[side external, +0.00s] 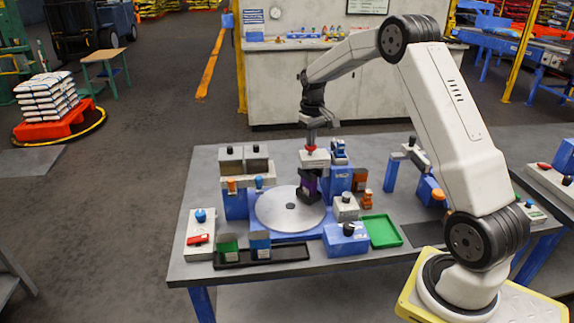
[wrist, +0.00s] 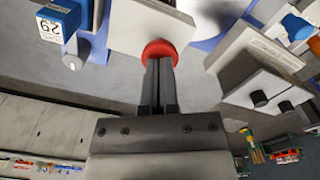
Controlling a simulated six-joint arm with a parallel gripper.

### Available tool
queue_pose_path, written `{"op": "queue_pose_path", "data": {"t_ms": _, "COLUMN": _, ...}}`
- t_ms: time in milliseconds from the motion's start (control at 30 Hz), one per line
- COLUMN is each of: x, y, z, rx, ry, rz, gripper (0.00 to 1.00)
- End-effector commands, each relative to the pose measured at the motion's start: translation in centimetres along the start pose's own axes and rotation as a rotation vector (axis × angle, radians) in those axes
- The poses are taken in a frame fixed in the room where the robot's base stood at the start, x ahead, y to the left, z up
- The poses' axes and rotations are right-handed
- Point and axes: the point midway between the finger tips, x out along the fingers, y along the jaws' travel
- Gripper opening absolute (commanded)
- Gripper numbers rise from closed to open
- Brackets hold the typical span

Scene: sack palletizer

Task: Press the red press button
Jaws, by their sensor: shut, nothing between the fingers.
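The red press button (wrist: 160,46) sits on a pale plate in the wrist view. In the side external view the button (side external: 311,149) tops a light head above the round grey turntable (side external: 270,210). My gripper (wrist: 160,62) is shut and empty. Its fingertips (side external: 311,143) come from above and meet or overlap the button in both views. I cannot tell for sure whether they touch it or how far it is pushed in. A dark block with a purple face (side external: 308,188) stands under the head at the turntable's edge.
Blue and grey stations with knobs crowd the table. A grey box (side external: 200,235) with a blue knob and red switch is at front left. A black tray (side external: 285,253) and a green tray (side external: 382,231) lie in front. Bare table (side external: 205,180) shows at back left.

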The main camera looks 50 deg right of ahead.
Motion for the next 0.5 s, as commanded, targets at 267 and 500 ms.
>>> {"op": "queue_pose_path", "data": {"t_ms": 267, "x": 0.41, "y": -0.01, "z": 0.04, "rx": 0.000, "ry": -0.002, "rz": -0.001, "gripper": 0.00}}
{"op": "queue_pose_path", "data": {"t_ms": 500, "x": 0.78, "y": -0.01, "z": 0.04, "rx": 0.000, "ry": -0.003, "rz": -0.001, "gripper": 0.00}}
